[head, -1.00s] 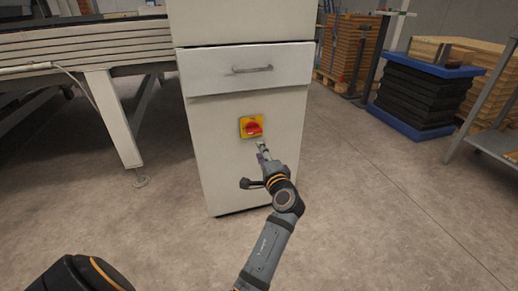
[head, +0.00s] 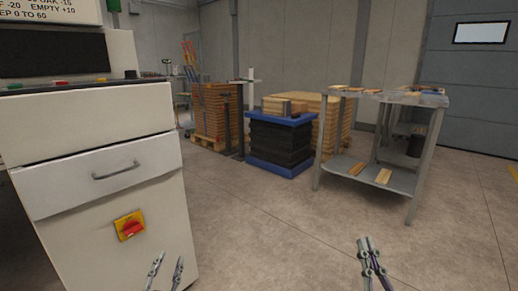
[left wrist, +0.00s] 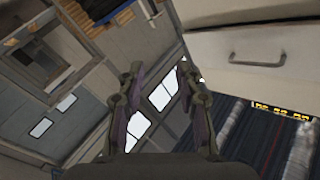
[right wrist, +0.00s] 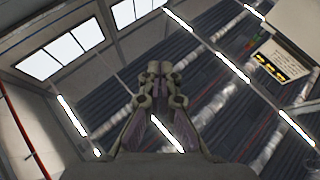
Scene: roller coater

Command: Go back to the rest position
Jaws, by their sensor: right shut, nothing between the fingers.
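My left gripper (head: 166,270) is at the bottom of the head view, in front of the white cabinet, with its fingers apart and empty. In the left wrist view the same gripper (left wrist: 156,85) shows its two fingers spread with nothing between them. My right gripper (head: 369,245) is at the lower right of the head view over bare floor, its fingertips together. In the right wrist view the right gripper (right wrist: 160,72) is shut with nothing held, pointing up toward the ceiling.
The white cabinet (head: 95,215) has a drawer (head: 110,176) and a red switch on a yellow plate (head: 130,226). A metal table (head: 385,97) with wood pieces stands at the right. A blue-topped black stack (head: 280,140) is at the back. The middle floor is clear.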

